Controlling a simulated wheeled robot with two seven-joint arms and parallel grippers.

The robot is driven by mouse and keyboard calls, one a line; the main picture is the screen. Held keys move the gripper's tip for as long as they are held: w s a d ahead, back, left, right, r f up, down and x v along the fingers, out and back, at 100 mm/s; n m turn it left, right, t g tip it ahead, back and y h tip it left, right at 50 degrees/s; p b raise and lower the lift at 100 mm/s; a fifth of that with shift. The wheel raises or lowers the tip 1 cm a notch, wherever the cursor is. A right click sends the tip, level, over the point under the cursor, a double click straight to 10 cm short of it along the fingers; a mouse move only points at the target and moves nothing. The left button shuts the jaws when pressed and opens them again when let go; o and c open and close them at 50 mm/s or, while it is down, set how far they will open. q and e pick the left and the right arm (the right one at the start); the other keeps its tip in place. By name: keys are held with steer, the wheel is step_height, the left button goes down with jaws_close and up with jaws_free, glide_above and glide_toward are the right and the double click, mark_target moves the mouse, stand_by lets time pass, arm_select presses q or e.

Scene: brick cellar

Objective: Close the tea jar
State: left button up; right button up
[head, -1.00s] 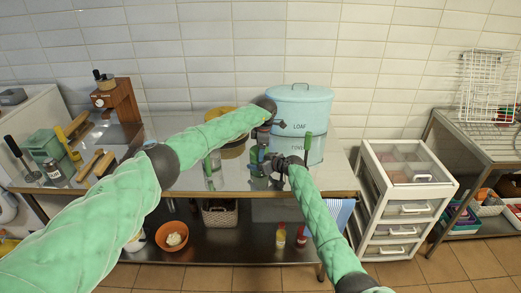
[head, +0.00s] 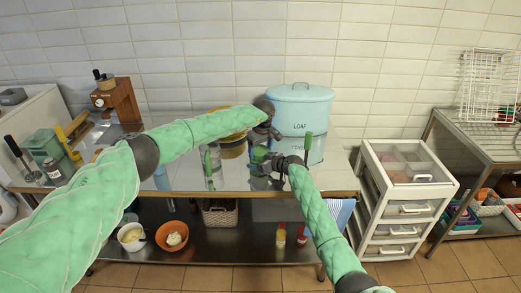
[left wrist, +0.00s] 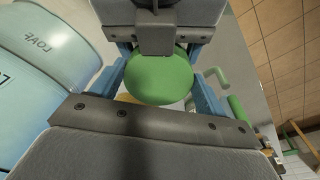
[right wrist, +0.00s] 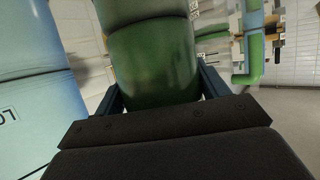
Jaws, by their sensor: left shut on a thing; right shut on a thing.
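The green tea jar (head: 258,156) is upright over the metal table, in front of the blue canister. My right gripper (head: 272,165) is shut on its body, and the green jar side (right wrist: 155,65) fills the space between the fingers in the right wrist view. My left gripper (head: 264,138) is just above the jar, shut on a round green lid (left wrist: 158,78) seen from above in the left wrist view. The grippers largely hide the jar's rim, so I cannot tell whether the lid is seated on it.
The blue lidded canister (head: 300,103) stands close behind my grippers. A white drawer unit (head: 402,205) stands right.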

arm_select(q)
steer(key=m, duration=0.4)
steer(key=shift+a, duration=0.2)
steer(key=shift+a+m, duration=0.2)
steer(key=shift+m, duration=0.4)
steer(key=o, duration=1.2)
steer(key=shift+d, duration=0.1)
steer(key=shift+r, duration=0.15)
steer(key=shift+r, duration=2.1)
